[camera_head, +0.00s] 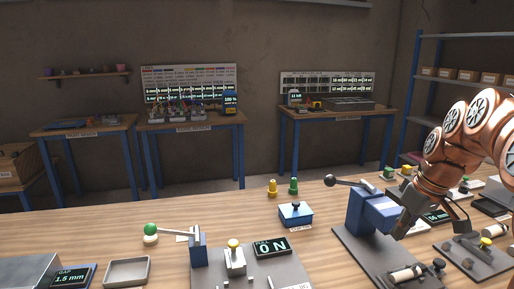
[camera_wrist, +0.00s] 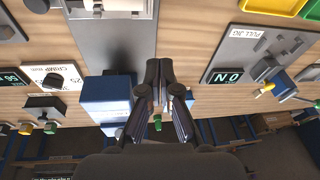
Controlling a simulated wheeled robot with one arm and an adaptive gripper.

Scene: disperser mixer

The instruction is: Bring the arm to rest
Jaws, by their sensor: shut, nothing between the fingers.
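My copper-coloured arm (camera_head: 455,140) reaches in from the right in the head view and bends down over the bench. My gripper (camera_head: 404,226) is dark and hangs just right of a blue press block (camera_head: 366,212) with a black-knobbed lever. In the wrist view my gripper (camera_wrist: 158,66) has its fingers together, with nothing visible between them. The blue press block (camera_wrist: 107,102) stands close to the left of the fingers there. I cannot tell whether the gripper touches it.
The wooden bench (camera_head: 140,219) holds a grey plate fixture with an ON display (camera_head: 272,247), a small blue box (camera_head: 296,215), a green-knobbed lever (camera_head: 151,230) and a grey tray (camera_head: 127,258). Several small fixtures crowd the right side. Shelving (camera_head: 462,76) stands behind the arm.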

